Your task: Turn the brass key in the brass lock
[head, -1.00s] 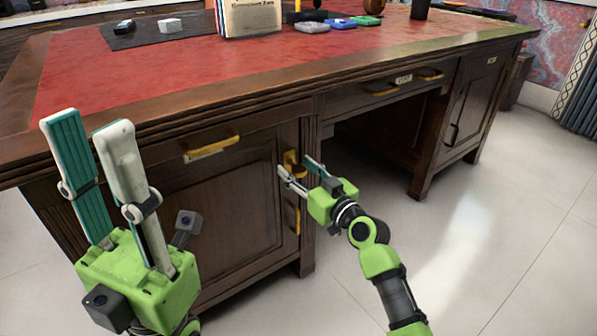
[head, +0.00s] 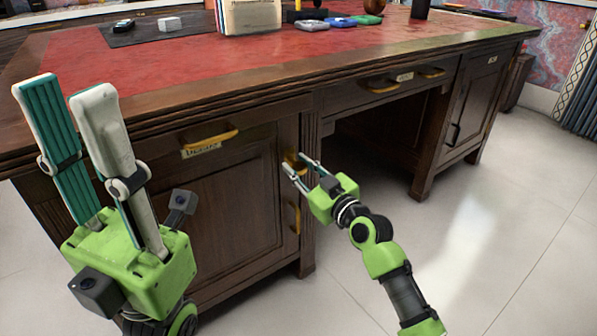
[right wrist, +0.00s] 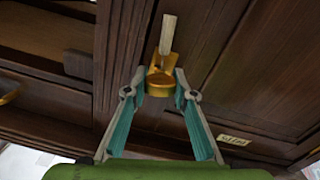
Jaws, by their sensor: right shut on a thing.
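The brass lock plate (right wrist: 160,64) sits on the dark wooden front of the desk's left cabinet. A rounded brass piece (right wrist: 160,85), which looks like the key at the lock, is between the fingertips of my right gripper (right wrist: 159,78). My right gripper (head: 295,163) is shut on it, and in the head view its fingertips meet a small bit of brass (head: 291,159) at the cabinet's right edge. The key's shaft and how far it is turned are hidden. My left gripper (head: 63,92) is open and empty, pointing up in front of the desk's left side.
A vertical brass handle (head: 294,216) is below the lock; it looks pale in the right wrist view (right wrist: 167,36). A drawer handle (head: 210,136) is up and left of it, with a label beneath. The kneehole (head: 380,145) and floor to the right are clear.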

